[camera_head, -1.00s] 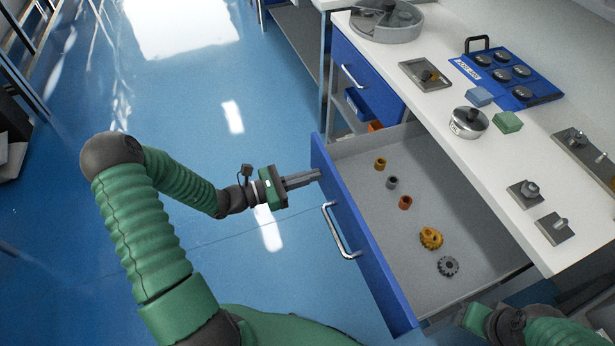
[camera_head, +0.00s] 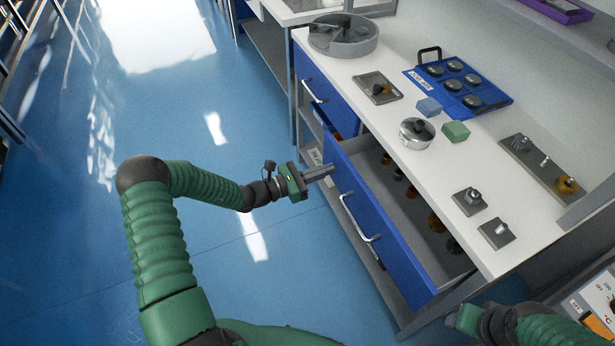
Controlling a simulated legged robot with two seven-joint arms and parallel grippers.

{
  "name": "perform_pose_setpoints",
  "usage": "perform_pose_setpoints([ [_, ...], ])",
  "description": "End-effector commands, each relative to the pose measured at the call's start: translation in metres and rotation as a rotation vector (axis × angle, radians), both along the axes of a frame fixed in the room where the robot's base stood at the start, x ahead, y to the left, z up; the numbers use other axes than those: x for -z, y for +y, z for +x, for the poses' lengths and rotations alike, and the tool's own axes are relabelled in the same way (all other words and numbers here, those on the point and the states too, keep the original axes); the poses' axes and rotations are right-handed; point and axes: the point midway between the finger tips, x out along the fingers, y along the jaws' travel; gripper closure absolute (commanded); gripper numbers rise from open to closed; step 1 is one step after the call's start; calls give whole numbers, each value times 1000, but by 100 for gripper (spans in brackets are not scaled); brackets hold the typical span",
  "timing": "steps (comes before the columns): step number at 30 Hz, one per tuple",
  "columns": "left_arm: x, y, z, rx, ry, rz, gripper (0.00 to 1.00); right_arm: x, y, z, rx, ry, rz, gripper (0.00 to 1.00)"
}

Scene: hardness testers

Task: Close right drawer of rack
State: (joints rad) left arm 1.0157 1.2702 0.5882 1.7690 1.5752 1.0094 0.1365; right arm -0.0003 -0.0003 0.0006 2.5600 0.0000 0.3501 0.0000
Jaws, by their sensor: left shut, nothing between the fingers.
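The right drawer (camera_head: 388,238) has a blue front and a silver bar handle (camera_head: 358,218). It stands partly open under the white worktop, and a strip of its grey inside shows. Several small parts lie in it, among them an orange gear (camera_head: 436,222), partly hidden by the worktop edge and drawer front. My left gripper (camera_head: 331,172) is shut and empty, with its fingertips at the upper far part of the drawer front, near its edge. I cannot tell whether they touch it. My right gripper (camera_head: 462,318) is at the lower right, with its fingers not clearly seen.
On the worktop (camera_head: 400,165) stand a round grey tray (camera_head: 343,40), a silver pot (camera_head: 416,133), a blue weight rack (camera_head: 458,82), green and blue blocks, and small metal fixtures. The blue floor on the left is clear.

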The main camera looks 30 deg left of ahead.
Motion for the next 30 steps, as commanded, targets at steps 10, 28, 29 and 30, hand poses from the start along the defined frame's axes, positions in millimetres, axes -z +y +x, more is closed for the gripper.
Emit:
perform_pose_setpoints([
  [10, -2, -56, 63, 3, -2, 9, 100, 2, 0, 0, 1, 0, 0, 50],
  [28, -3, -73, 93, -6, 0, 7, 100, 4, 0, 0, 1, 0, 0, 50],
  [29, -3, -73, 94, -6, -2, 7, 100, 4, 0, 0, 1, 0, 0, 50],
  [30, -4, -73, 94, -6, -3, 7, 100, 4, 0, 0, 1, 0, 0, 50],
])
